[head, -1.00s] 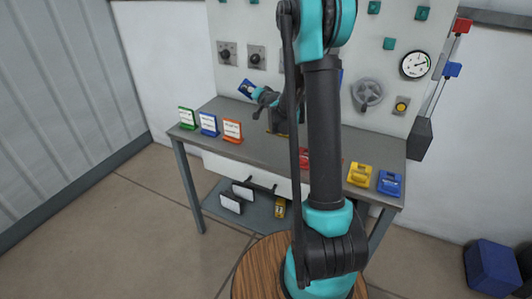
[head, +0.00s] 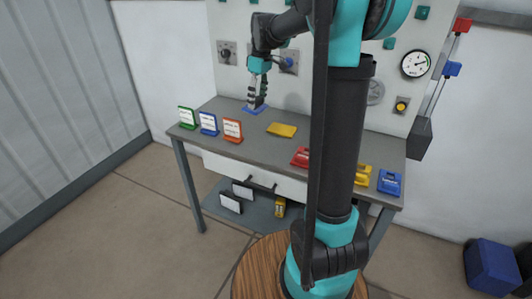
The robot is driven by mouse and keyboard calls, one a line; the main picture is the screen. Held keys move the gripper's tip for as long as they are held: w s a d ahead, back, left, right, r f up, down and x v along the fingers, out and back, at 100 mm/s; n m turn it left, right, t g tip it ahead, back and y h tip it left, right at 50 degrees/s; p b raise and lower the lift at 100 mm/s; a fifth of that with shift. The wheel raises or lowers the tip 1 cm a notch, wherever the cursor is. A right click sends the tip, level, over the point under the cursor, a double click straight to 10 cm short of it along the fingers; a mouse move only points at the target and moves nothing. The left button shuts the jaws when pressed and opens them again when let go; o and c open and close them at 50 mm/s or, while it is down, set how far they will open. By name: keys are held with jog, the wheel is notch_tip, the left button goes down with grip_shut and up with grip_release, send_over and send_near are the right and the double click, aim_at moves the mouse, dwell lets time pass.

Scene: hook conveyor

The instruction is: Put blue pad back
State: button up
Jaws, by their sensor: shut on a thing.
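The blue pad (head: 251,110) shows flat at the back left of the grey table, at or very close to its top. My gripper (head: 257,104) points down over it and is shut on it. The fingers hide part of the pad, and I cannot tell whether the pad fully touches the table. A yellow pad (head: 282,130) lies flat on the table to the right of the blue one.
Green, blue and orange-red framed cards (head: 209,124) stand along the table's left front. Red (head: 300,157), yellow (head: 363,174) and blue (head: 389,182) blocks sit at the right. A panel (head: 300,90) with knobs and a gauge rises behind. My arm hides part of the table.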

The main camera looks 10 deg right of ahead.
jog(key=s+d+r+h, duration=0.1)
jog(key=s+d+r, duration=0.2)
jog(key=s, duration=0.2)
jog(key=shift+n, duration=0.4)
jog(key=f, duration=1.9)
jog(key=shift+a+f, duration=0.2)
jog(key=shift+f, duration=0.15)
jog(key=o, duration=1)
jog(key=shift+o, duration=0.2)
notch_tip(320, 180, up, 12)
jog(key=s+d+f+m+t, duration=0.2)
jog(key=s+f+m, duration=0.3)
jog(key=s, duration=0.5)
jog(key=s+d+f+m+t, duration=0.1)
jog(key=s+f+m+t, duration=0.1)
jog(key=s+f+m, duration=0.3)
jog(key=s+f, duration=0.3)
jog(key=s, duration=0.3)
jog(key=shift+s+d+f+m, duration=0.3)
jog(key=shift+d+f+m, duration=0.05)
jog(key=shift+m, duration=0.05)
